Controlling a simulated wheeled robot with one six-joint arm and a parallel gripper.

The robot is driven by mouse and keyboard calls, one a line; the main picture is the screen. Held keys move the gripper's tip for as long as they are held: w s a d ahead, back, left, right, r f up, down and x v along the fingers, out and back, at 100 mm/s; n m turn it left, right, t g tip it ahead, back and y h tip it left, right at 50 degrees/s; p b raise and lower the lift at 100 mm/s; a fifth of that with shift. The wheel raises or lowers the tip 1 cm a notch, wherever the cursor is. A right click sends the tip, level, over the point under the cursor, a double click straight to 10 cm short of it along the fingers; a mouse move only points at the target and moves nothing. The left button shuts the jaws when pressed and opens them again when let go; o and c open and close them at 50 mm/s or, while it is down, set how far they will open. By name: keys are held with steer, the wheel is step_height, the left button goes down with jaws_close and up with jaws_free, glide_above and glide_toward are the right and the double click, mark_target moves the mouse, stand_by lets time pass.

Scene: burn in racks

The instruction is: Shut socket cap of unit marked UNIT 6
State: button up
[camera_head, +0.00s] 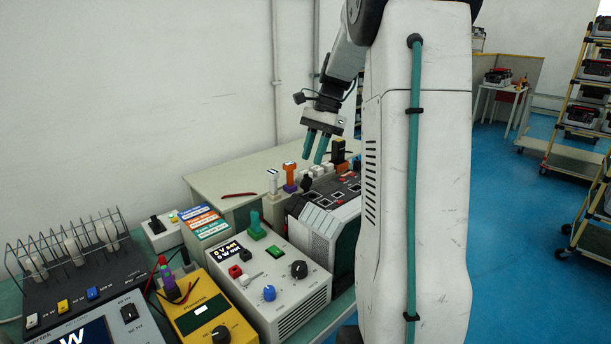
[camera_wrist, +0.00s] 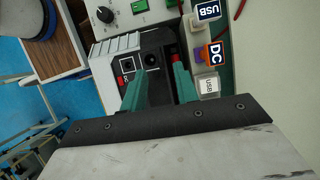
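A grey unit with a black top panel (camera_head: 345,190) stands on the bench, partly hidden behind my arm. I can read no UNIT 6 marking and cannot make out a socket cap for certain. My gripper (camera_head: 316,148) is above the unit, its teal fingers apart with nothing seen between them. In the wrist view my gripper (camera_wrist: 161,78) reaches over the panel, and its right finger is close to a small red part (camera_wrist: 176,57).
A white supply box (camera_head: 290,270), a yellow meter (camera_head: 205,310) and a wire rack (camera_head: 70,245) crowd the bench at left. Free bench top (camera_head: 215,185) lies behind. Shelving carts stand at far right.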

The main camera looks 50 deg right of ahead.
mark_target(307, 174)
steer(key=x, duration=0.6)
steer(key=shift+a+f, duration=0.2)
steer(key=shift+f, duration=0.05)
jaws_close()
